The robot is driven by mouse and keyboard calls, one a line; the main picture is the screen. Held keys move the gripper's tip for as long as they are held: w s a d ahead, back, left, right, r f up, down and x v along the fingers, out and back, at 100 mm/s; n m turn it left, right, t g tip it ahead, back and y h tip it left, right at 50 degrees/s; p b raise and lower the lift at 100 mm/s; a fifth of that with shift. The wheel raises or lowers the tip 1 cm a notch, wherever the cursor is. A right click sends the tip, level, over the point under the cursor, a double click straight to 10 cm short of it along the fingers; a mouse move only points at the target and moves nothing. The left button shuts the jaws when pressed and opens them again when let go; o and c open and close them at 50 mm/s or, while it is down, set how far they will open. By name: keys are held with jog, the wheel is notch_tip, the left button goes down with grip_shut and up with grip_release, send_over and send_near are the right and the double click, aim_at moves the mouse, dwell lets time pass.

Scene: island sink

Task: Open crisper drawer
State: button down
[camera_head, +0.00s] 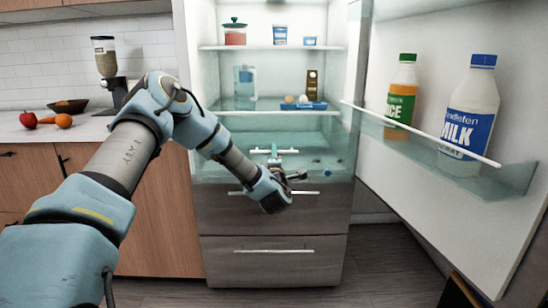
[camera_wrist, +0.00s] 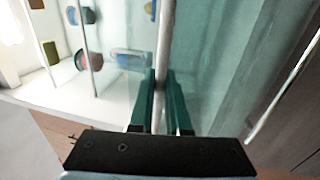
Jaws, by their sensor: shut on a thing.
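The crisper drawer (camera_head: 225,168) is a see-through teal box low in the open fridge, above the wood-fronted drawers. In the wrist view its teal front (camera_wrist: 215,60) lies beside a pale bar handle (camera_wrist: 163,45). My gripper (camera_head: 297,176) is in front of the crisper area in the head view. In the wrist view the green fingers of my gripper (camera_wrist: 160,85) are closed around the bar, one on each side. My wrist and gripper hide part of the drawer front in the head view. I cannot tell how far out the drawer is.
The fridge door (camera_head: 440,215) stands open to the right, with a juice bottle (camera_head: 401,90) and a milk bottle (camera_head: 470,110) on its shelf. A lower drawer handle (camera_head: 273,251) is below. A wood cabinet (camera_head: 150,225) is left of the fridge.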

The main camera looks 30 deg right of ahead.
jog(key=shift+s+a, duration=0.1)
jog(key=shift+s, duration=0.1)
jog(key=c, duration=1.2)
grip_release()
jog(key=shift+o, duration=0.2)
jog(key=shift+f, duration=0.1)
jog(key=b+v, duration=0.2)
jog(key=v, duration=0.8)
jog(key=shift+s, duration=0.3)
jog(key=shift+a, duration=0.15)
